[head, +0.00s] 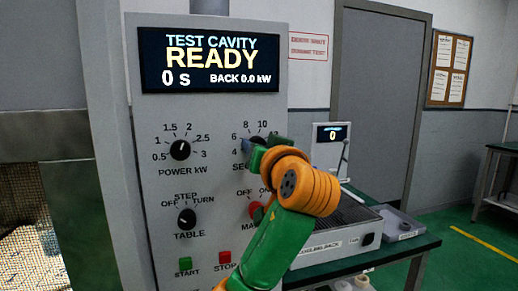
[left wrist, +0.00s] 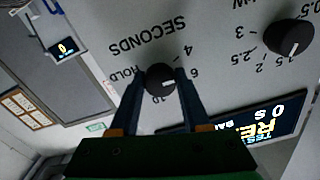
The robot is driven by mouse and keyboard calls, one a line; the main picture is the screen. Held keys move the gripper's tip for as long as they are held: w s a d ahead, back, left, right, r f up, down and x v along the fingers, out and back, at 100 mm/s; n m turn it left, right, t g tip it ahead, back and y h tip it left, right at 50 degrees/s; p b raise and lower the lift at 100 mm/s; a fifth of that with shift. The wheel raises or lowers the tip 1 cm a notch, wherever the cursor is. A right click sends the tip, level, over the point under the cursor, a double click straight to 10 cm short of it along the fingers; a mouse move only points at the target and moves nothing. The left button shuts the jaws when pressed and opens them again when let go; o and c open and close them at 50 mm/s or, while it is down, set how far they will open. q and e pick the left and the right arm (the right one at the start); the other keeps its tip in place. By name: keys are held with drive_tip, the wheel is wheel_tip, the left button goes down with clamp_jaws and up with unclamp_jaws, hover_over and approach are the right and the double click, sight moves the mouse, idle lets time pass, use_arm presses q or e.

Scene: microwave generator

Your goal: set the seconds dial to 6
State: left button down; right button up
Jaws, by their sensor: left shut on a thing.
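The seconds dial (left wrist: 160,80) is a round black knob on the grey front panel, seen upside down in the left wrist view. My left gripper (left wrist: 160,88) is shut on it, with one finger on each side. A small pale pointer mark shows on the knob, but which number it meets is hard to tell. In the head view my left gripper (head: 257,153) and arm cover most of the dial; the labels 4, 6, 8 and 10 show around it. The display (head: 209,61) reads TEST CAVITY, READY, 0 S, BACK 0.0 kW. My right gripper is not in view.
The power dial (head: 180,150) is left of the seconds dial, with the table dial (head: 187,219) below it. A red main knob (head: 256,212) is partly behind my arm. Green start (head: 185,264) and red stop (head: 224,257) buttons are low. A bench (head: 400,247) with equipment stands right.

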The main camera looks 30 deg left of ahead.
use_arm(q)
drive_tip(key=shift+r+m, duration=0.1)
drive_tip(key=shift+m, duration=1.8)
drive_tip(key=shift+c, duration=2.3)
unclamp_jaws()
drive_tip(key=shift+o, duration=0.5)
drive_tip(key=shift+a, duration=0.1)
drive_tip(key=b+v, duration=0.2)
drive_tip(key=v, duration=0.5)
